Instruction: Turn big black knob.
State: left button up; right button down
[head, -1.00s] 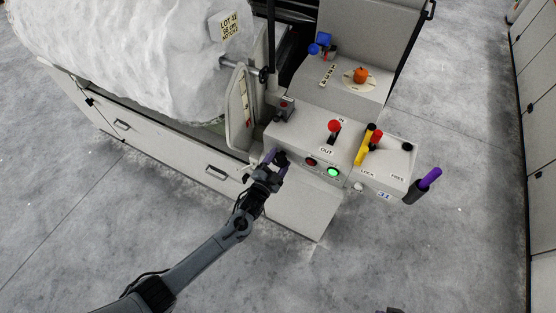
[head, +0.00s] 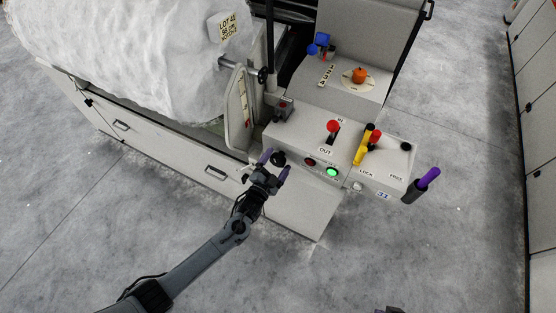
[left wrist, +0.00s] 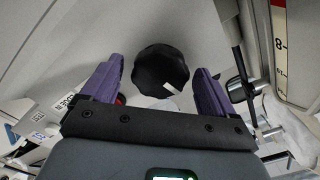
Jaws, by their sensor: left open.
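The big black knob (head: 279,158) is on the front face of the grey control box, at its left end. In the left wrist view the lobed knob (left wrist: 160,70) shows a white mark at its lower right. My left gripper (head: 275,165) is open, its two purple fingers spread on either side of the knob. In the left wrist view a gap shows between the knob and each finger.
Right of the knob are a red lamp (head: 310,162) and a lit green lamp (head: 332,172). The box top (head: 300,137) carries a red-knobbed lever (head: 333,127) and a yellow lever (head: 361,155). The floor in front is clear.

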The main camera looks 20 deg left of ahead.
pick_arm(q)
jog(key=s+a+p, duration=0.1)
jog(key=s, duration=0.8)
jog(key=shift+s+p, duration=0.35)
dwell(0.6)
